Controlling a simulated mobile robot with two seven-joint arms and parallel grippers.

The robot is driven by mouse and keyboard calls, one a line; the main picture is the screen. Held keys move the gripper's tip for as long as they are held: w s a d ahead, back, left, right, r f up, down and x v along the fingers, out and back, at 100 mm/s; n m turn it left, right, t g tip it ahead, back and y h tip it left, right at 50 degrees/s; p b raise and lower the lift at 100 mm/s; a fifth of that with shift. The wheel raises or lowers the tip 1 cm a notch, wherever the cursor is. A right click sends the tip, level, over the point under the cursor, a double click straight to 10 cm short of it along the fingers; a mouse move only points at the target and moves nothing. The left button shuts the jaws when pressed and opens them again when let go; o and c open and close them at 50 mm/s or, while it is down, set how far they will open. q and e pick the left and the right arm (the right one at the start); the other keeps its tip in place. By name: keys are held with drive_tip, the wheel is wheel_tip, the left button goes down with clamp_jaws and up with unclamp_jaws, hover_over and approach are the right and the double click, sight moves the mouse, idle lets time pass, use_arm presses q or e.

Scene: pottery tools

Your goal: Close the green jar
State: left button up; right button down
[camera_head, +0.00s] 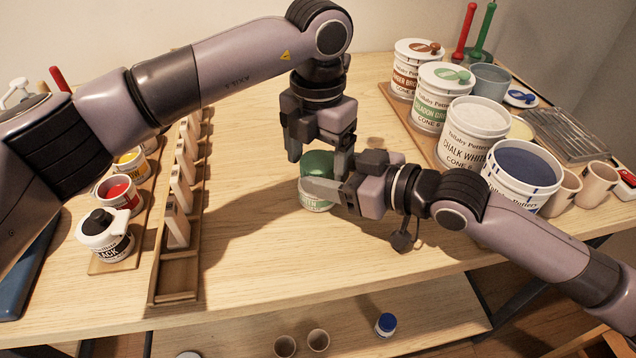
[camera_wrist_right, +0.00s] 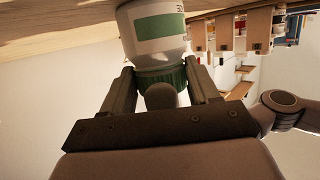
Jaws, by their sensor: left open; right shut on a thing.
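The green jar (camera_head: 317,204) is a small white jar with a green label, upright on the table. It shows upside down in the right wrist view (camera_wrist_right: 155,30). Its green ribbed lid (camera_wrist_right: 168,74) is at the jar's mouth, and its green top (camera_head: 317,161) shows in the head view. Whether it is fully seated I cannot tell. My right gripper (camera_wrist_right: 160,80) reaches in from the right and is shut on the lid, one finger on each side. My left gripper (camera_head: 320,156) is open just above and behind the jar, pointing down; its fingers are partly hidden.
At left are a black-labelled jar (camera_head: 104,236), a red jar (camera_head: 119,194) and a wooden rack (camera_head: 177,284). At right stand large glaze buckets (camera_head: 472,137) and small cups (camera_head: 597,184). The table in front of the green jar is clear.

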use_arm(q)
drive_tip(key=shift+f, duration=0.1)
drive_tip(key=c, duration=1.1)
drive_tip(key=shift+o, duration=0.2)
drive_tip(key=shift+m, duration=1.6)
drive_tip(key=o, duration=1.2)
drive_tip(key=shift+c, duration=0.2)
drive_tip(key=shift+d, duration=0.1)
wheel_tip(320, 180, up, 5)
drive_tip(key=shift+s+f, duration=0.1)
drive_tip(key=shift+f, duration=0.1)
